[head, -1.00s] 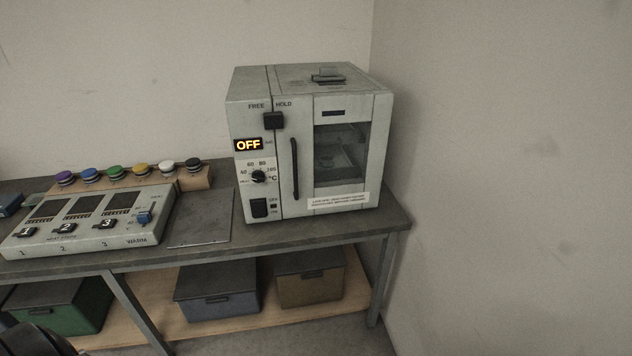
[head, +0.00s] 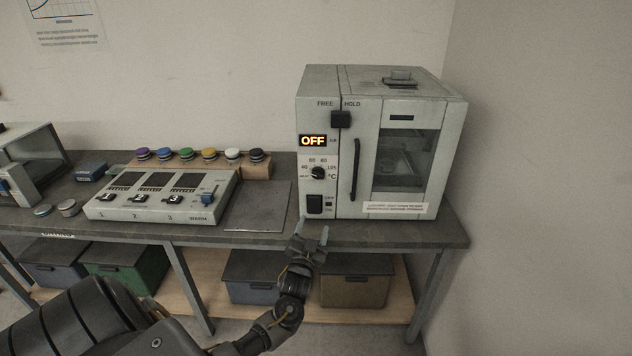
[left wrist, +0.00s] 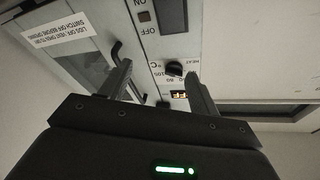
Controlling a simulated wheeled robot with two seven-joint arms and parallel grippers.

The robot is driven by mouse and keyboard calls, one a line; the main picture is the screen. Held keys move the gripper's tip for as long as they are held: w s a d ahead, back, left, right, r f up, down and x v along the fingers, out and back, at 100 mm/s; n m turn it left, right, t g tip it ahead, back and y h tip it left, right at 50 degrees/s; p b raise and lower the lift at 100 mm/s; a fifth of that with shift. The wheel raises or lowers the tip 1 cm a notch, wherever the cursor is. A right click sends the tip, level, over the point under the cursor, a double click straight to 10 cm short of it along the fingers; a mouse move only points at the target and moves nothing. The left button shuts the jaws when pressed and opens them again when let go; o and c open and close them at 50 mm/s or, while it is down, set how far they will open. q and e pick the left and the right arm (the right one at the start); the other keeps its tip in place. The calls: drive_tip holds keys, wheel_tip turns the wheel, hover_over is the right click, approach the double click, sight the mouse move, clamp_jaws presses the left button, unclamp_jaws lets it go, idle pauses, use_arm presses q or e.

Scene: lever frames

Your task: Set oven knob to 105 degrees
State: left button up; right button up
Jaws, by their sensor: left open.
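The oven (head: 414,150) is a pale grey box on the bench, its door shut and its display (head: 313,140) reading OFF. Its black temperature knob (head: 317,173) sits below the display, among marks including 40, 60, 80 and 105. The knob also shows in the left wrist view (left wrist: 174,69), upside down, beyond and between the fingers. My left gripper (head: 311,232) is open and empty, in front of the oven and below the knob, apart from it. Its two fingers also show in the left wrist view (left wrist: 160,85). My right gripper is out of view.
A black rocker switch (head: 314,204) is under the knob, and a black slider (head: 341,119) marked FREE and HOLD is above. The door handle (head: 355,170) stands out right of the knob. A control panel (head: 225,190) and a flat plate (head: 258,206) lie to the left.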

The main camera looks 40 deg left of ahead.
use_arm(q)
drive_tip(key=n+t+y, duration=0.1)
approach(318, 176)
drive_tip(key=p+x, duration=0.2)
drive_tip(key=x, duration=0.5)
drive_tip(key=shift+w+a+r, duration=0.1)
drive_tip(key=shift+w, duration=0.05)
drive_tip(key=shift+w+a+r, duration=0.1)
drive_tip(key=shift+w+a, duration=0.15)
drive_tip(key=shift+w, duration=0.15)
